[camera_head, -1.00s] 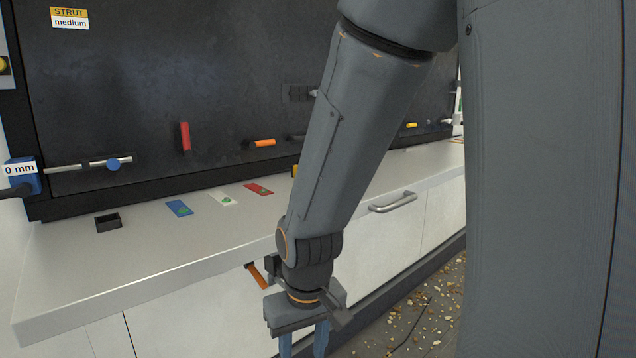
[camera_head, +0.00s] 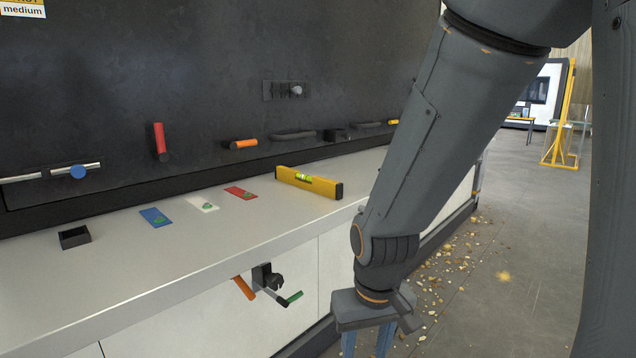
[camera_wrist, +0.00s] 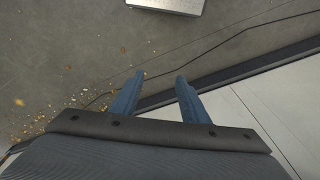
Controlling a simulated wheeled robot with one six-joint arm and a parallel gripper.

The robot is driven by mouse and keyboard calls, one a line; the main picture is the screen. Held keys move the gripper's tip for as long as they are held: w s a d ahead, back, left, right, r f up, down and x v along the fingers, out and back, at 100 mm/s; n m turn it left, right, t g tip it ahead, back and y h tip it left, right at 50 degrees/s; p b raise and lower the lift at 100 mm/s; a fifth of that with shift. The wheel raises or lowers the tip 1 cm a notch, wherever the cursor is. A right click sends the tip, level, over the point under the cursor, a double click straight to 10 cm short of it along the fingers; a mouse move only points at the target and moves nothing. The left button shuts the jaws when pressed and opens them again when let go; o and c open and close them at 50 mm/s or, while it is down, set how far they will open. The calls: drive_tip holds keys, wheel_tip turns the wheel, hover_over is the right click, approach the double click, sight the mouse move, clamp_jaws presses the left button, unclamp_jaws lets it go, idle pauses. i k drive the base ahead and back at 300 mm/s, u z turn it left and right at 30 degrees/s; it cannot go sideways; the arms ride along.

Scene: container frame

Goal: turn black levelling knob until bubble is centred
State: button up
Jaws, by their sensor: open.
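A yellow spirit level (camera_head: 322,188) lies on the grey worktop in the head view. Its green vial (camera_head: 304,178) shows, but it is too small to tell where the bubble sits. A black knob-like part (camera_head: 274,282) is on the cabinet front below the worktop edge, between an orange handle (camera_head: 243,288) and a green-tipped lever (camera_head: 294,297). I cannot tell whether it is the levelling knob. My gripper (camera_head: 367,345) is open and empty, pointing down, right of and lower than the black part.
Blue (camera_head: 156,217), white (camera_head: 203,203) and red (camera_head: 240,193) cards and a small black box (camera_head: 74,237) lie on the worktop. A dark panel with handles stands behind. Debris (camera_head: 455,262) lies on the floor. Open floor is at right.

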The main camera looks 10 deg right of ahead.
sight(276, 281)
drive_tip(key=u, duration=0.65)
drive_tip(key=k, duration=0.35)
drive_tip(key=z, duration=0.15)
